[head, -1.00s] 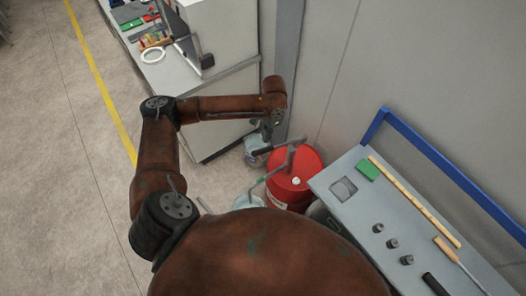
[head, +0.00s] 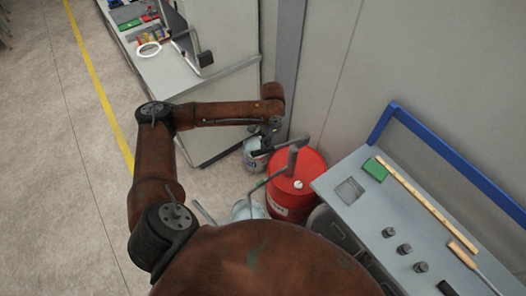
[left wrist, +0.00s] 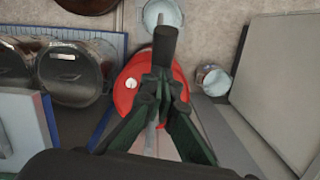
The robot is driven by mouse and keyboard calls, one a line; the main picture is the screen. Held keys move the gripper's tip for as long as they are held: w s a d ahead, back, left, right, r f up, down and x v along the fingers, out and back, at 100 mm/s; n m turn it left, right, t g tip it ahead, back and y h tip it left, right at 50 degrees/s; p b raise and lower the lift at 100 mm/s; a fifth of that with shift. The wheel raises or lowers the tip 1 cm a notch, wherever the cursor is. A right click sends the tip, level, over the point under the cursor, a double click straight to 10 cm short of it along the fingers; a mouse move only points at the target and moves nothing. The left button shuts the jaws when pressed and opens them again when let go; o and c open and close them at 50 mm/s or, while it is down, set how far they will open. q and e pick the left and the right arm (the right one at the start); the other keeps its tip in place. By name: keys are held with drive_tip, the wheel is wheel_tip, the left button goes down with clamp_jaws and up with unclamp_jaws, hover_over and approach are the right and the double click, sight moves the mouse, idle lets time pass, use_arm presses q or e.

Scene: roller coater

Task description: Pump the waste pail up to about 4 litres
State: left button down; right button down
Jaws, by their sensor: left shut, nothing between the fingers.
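The red drum (head: 309,171) stands on the floor by the wall, with a grey pump (head: 292,158) on top. The pump's bent spout (head: 264,182) leads down to a pale blue pail (head: 239,212), partly hidden behind my arm. This pail shows at the top of the left wrist view (left wrist: 150,14). The dark-gripped pump lever (head: 290,145) reaches toward my left gripper (head: 266,136). In the left wrist view my gripper (left wrist: 163,82) is shut, its fingertips close to the dark grip (left wrist: 165,45); contact is unclear. The pail's level cannot be read. My right gripper is out of view.
A second pail (head: 255,160) stands behind the drum, by the grey cabinet (head: 222,135). A grey bench (head: 375,215) with a blue rail (head: 455,165) and small tools is right of the drum. The floor left of my arm is clear.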

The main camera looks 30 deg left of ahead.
use_arm(q)
drive_tip(key=shift+f, duration=0.1)
drive_tip(key=shift+f, duration=2.15)
